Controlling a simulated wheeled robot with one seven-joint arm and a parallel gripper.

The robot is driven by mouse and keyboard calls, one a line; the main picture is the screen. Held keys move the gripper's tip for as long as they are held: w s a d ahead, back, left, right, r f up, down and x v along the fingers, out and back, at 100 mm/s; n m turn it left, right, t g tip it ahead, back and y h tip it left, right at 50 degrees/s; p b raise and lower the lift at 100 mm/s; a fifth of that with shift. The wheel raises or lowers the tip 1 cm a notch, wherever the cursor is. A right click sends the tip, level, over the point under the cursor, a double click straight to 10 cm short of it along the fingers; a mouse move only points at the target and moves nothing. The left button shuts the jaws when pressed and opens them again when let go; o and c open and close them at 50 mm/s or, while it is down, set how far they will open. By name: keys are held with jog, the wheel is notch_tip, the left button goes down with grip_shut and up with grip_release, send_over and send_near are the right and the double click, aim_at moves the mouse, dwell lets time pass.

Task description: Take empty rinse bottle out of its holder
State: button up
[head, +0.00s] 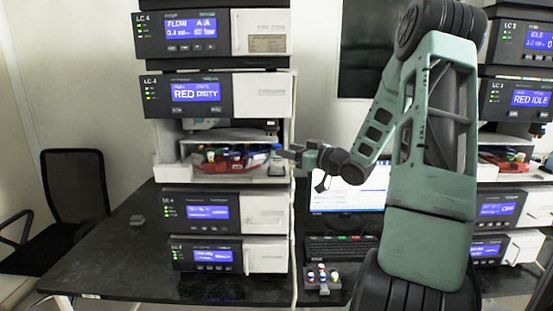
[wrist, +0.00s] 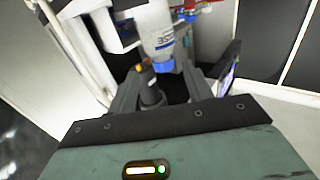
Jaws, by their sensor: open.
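The rinse bottle (head: 277,158), pale with a blue top, stands at the right end of the open compartment in the left column stack. In the wrist view the bottle (wrist: 157,36) is a whitish cylinder with printed marks and a blue part at its lower end in the picture. My gripper (head: 286,152) is at the compartment's right side, close to the bottle. In the wrist view the open fingers (wrist: 163,75) point at it, with the bottle just beyond their tips. I cannot tell whether they touch it. The holder is not clearly visible.
Colored vials and bottles (head: 225,158) stand in the compartment left of the bottle. Stack modules lie above (head: 262,94) and below (head: 262,216). A monitor and keyboard (head: 338,248) and a small vial rack (head: 322,282) are on the dark bench (head: 130,270), whose left part is mostly clear.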

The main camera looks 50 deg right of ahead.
aim_at(279, 145)
jog(key=w, duration=0.1)
jog(key=w+p, duration=0.2)
jog(key=w, duration=0.1)
jog(key=shift+w+a, duration=0.1)
jog(key=shift+a, duration=0.2)
jog(key=shift+w+f+p, duration=0.1)
jog(key=shift+w+p, duration=0.2)
jog(key=shift+w, duration=0.25)
jog(key=c, duration=1)
